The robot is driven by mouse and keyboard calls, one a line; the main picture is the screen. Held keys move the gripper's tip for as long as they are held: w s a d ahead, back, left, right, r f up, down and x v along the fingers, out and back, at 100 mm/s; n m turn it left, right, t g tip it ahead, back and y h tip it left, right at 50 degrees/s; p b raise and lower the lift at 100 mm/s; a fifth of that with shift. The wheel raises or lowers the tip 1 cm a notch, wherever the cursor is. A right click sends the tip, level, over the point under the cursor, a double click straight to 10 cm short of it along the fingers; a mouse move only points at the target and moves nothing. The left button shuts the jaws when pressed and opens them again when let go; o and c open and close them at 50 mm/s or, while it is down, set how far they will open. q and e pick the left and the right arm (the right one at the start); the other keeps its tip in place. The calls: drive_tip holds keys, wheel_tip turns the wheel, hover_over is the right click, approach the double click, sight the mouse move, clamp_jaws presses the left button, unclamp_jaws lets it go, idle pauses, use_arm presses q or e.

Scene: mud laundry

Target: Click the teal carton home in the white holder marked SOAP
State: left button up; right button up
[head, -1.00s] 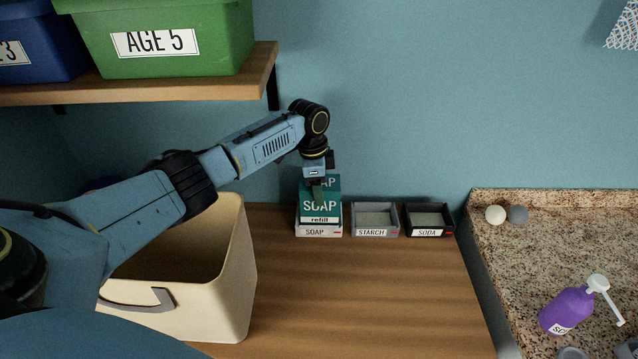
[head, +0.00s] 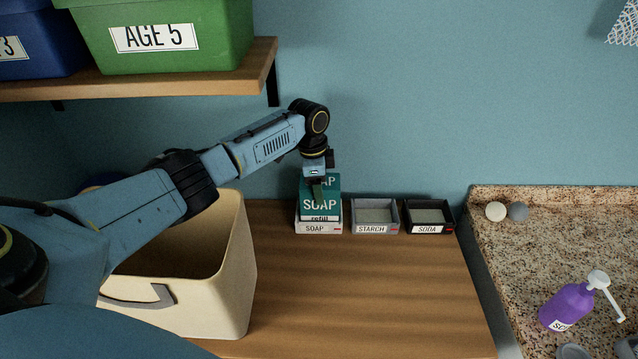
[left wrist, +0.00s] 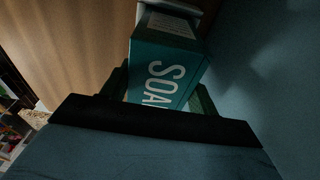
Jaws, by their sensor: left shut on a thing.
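The teal carton (head: 320,204), lettered SOAP and refill, stands upright in the white holder marked SOAP (head: 318,229) on the wooden counter. The holder's front wall covers the carton's bottom edge and cuts into the refill lettering. I cannot tell whether the carton is fully seated. My left gripper (head: 316,190) points down from above and is shut on the carton's upper part. In the left wrist view the carton (left wrist: 165,72) sits between the two fingers, with a light edge of the holder beyond it. My right gripper is not in view.
The grey STARCH holder (head: 375,203) and black SODA holder (head: 429,204) stand empty to the right. A cream bin (head: 246,275) is at left, below a shelf (head: 180,83) with boxes. A purple bottle (head: 567,306) and two balls are on the speckled counter.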

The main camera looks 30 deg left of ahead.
use_arm(q)
drive_tip(key=shift+f, duration=0.5)
idle(0.3)
drive_tip(key=o, duration=1.8)
